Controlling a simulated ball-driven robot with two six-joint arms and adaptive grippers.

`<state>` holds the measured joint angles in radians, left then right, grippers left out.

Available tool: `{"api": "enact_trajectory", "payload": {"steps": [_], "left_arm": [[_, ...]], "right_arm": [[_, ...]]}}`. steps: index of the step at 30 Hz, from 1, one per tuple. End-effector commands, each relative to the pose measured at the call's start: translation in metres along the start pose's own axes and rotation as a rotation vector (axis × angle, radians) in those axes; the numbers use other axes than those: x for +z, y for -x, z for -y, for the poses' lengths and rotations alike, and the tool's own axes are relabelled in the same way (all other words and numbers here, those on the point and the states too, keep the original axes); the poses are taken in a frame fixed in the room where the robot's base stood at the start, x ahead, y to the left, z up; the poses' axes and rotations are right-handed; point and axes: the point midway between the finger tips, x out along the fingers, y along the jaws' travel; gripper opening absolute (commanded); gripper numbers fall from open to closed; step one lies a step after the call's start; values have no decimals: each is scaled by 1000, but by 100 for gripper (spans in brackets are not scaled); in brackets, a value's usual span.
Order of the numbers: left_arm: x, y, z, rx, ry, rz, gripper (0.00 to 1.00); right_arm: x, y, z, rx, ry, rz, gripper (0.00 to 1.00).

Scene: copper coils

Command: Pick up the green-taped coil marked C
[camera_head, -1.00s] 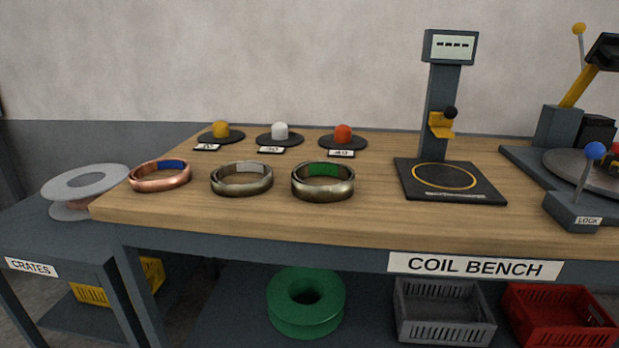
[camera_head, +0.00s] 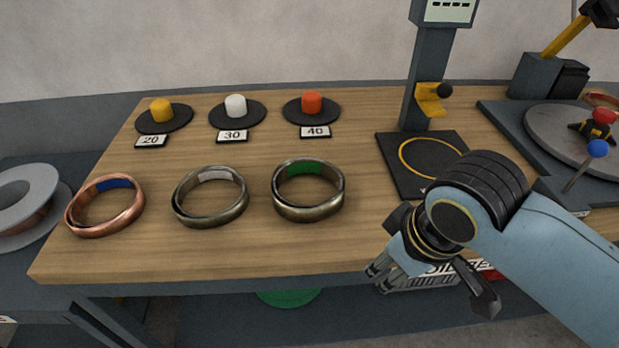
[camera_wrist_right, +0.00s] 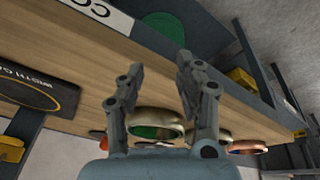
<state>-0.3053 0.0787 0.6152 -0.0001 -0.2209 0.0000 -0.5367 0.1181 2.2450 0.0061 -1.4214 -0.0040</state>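The green-taped coil (camera_head: 308,208) is a dull brass-coloured ring lying on the bench, with green tape on its inner wall. I see no letter C on it. In the right wrist view the green-taped coil (camera_wrist_right: 155,116) shows beyond and between the fingers, with nothing gripped. My right gripper (camera_head: 372,275) is at the bench's front edge, to the right of the coil and apart from it. In the right wrist view my right gripper (camera_wrist_right: 161,62) has its fingers spread open. My left gripper is not in view.
A white-taped coil (camera_head: 210,215) and a blue-taped copper coil (camera_head: 105,224) lie to the left. Three discs with coloured knobs (camera_head: 236,114) stand behind. A gauge stand (camera_head: 418,70) with a dark plate (camera_head: 395,165) is at right. Bare wood lies before the coils.

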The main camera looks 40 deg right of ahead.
Motion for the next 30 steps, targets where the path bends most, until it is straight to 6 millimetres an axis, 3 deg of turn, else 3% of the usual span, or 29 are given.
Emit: {"api": "enact_trajectory", "payload": {"steps": [1, 6, 13, 22, 26, 30], "left_arm": [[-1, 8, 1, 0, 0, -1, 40], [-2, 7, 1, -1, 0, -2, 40], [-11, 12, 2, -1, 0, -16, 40], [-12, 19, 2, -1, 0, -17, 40], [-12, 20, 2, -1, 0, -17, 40], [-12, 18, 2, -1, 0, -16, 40]], "right_arm": [[-19, 12, -4, -5, 18, -8, 35], [-53, -7, -13, -28, 65, 19, 35], [-113, -16, -36, -58, 128, 52, 35], [-213, 6, -86, -116, 196, 98, 35], [-234, 15, -98, -138, 208, 109, 35], [-236, -1, -98, -147, 209, 115, 35]]}}
